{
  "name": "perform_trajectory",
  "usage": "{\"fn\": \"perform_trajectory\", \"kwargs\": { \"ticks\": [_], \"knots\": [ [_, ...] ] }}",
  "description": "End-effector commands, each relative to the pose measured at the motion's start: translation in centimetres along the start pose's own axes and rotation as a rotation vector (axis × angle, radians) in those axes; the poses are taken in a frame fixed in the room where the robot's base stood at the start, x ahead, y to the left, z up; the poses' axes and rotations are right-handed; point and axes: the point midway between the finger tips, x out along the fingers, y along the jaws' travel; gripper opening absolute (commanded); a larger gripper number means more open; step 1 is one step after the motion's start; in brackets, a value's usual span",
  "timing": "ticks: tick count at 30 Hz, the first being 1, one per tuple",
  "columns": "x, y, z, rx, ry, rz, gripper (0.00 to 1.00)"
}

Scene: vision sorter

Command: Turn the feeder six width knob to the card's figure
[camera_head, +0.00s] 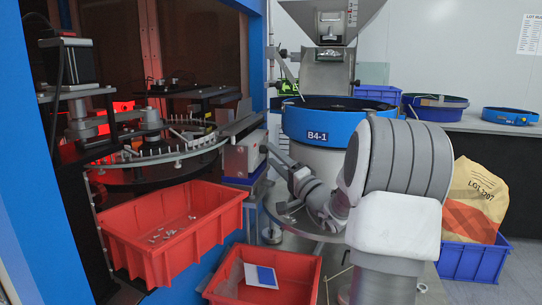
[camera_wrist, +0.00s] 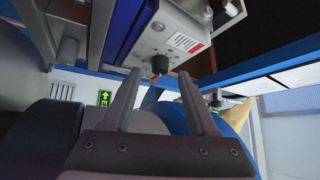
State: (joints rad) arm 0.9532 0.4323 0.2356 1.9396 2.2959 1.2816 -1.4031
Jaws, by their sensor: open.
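A small black knob (camera_wrist: 159,64) sticks out of a light grey box (camera_wrist: 168,37) in the wrist view. A white and red label is on the box above the knob; its print is too small to read. My gripper (camera_wrist: 160,75) is open, its two fingers on either side of the knob in the picture. I cannot tell whether they touch it. In the head view the grey box (camera_head: 244,155) stands beside the glass disc, and my gripper (camera_head: 274,158) is close to its right side. The knob cannot be made out there. No width figure is readable.
A blue bowl marked B4-1 (camera_head: 324,122) stands just right of my gripper. A red bin (camera_head: 160,258) holds small parts; a lower red bin (camera_head: 300,265) holds a white and blue card (camera_head: 260,275). A wall notice (camera_head: 531,34) is partly cut off.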

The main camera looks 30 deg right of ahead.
Motion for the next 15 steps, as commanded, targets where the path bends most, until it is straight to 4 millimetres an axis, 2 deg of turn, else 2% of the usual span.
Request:
{"fn": "perform_trajectory", "kwargs": {
  "ticks": [6,15],
  "knots": [
    [1.8,0.0,0.0,0.001,0.001,-0.001,0.59],
    [2.0,0.0,0.0,0.001,0.001,0.000,0.59]
  ]
}}
